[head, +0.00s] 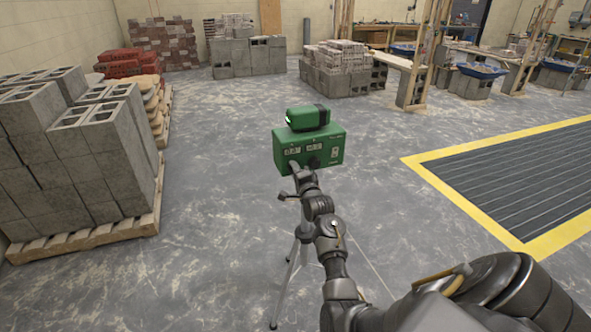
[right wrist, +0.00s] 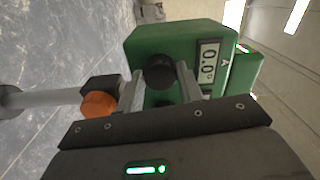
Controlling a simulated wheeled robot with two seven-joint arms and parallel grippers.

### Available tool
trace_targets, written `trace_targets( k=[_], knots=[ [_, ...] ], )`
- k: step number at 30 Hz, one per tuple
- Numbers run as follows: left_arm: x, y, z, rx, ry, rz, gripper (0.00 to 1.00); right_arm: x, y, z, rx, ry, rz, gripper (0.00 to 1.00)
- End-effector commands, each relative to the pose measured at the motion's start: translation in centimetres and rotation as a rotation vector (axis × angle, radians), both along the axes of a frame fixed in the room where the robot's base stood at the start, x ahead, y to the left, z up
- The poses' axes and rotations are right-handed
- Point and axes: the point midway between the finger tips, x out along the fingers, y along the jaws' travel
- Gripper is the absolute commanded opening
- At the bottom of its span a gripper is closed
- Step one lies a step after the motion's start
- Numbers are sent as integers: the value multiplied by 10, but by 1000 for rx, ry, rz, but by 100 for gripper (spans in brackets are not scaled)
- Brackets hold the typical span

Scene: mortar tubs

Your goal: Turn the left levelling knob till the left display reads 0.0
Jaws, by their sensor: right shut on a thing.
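The green levelling instrument (head: 335,150) stands on a tripod (head: 292,262), with two small displays on its face. My right gripper (head: 294,168) is at the lower left of that face and hides the left knob in the head view. In the right wrist view, turned sideways, my right gripper (right wrist: 160,82) has its fingers on both sides of the black left knob (right wrist: 160,70), shut on it. The left display (right wrist: 208,62) reads 0.0 there. The right display is mostly hidden behind a finger. The right knob (head: 314,163) is dark and partly visible. My left gripper is out of view.
A pallet of grey blocks (head: 75,150) stands at left. More blocks (head: 342,75) and a workbench area are at the back. A yellow-edged floor grating (head: 520,180) lies at right. The floor around the tripod is clear. An orange knob (right wrist: 98,103) shows beside the instrument.

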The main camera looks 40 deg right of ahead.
Motion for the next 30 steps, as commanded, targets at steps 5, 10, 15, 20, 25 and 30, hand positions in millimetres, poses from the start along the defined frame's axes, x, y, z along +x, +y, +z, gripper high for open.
trace_targets(
  k=[5,10,15,20,25,30],
  knots=[
    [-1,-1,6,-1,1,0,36,0,-1,2,69,-25,-2,14],
    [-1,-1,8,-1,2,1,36,0,0,1,102,-37,-1,14],
    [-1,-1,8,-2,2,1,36,0,-1,1,114,-41,-1,14],
    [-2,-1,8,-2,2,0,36,0,-1,1,115,-41,-1,14],
    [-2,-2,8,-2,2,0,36,0,-1,1,114,-41,-1,38],
    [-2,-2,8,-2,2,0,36,0,0,1,114,-41,-1,58]
  ],
)
